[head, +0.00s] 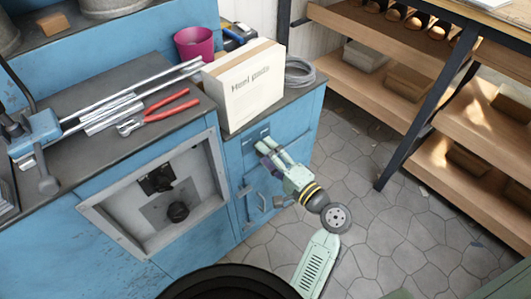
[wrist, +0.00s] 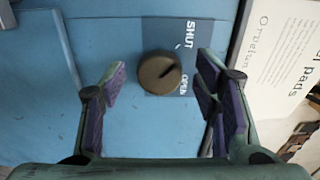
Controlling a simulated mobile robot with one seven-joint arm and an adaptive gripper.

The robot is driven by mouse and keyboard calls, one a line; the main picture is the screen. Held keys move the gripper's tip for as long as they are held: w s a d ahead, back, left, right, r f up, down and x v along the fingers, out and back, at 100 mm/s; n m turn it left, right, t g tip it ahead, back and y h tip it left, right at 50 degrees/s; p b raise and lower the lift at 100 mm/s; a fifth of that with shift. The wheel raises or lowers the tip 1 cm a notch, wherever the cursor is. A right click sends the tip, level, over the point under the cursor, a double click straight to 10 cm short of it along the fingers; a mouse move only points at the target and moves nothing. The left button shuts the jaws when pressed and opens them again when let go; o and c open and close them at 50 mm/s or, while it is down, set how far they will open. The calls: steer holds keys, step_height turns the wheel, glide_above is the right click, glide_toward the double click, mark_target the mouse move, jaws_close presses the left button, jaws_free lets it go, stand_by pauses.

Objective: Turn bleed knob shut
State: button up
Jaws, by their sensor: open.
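The bleed knob (wrist: 158,74), round and brownish with a dark pointer mark, sits on a blue-grey label plate (wrist: 190,60) reading SHUT and OPEN. Its mark points right and slightly up, between the two words and nearer OPEN. My gripper (wrist: 160,77) is open in the wrist view, purple-padded fingers on either side of the knob with gaps; I see no contact. In the head view my gripper (head: 268,154) is at the blue cabinet's front (head: 238,165), and the knob is hidden there.
A white pad box (head: 243,88) stands on the bench above my gripper, beside a grey cable coil (head: 300,72). Red-handled pliers (head: 165,105) and metal rods lie left. A recessed frame (head: 120,222) is left of my gripper.

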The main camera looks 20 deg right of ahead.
steer(key=v, duration=1.1)
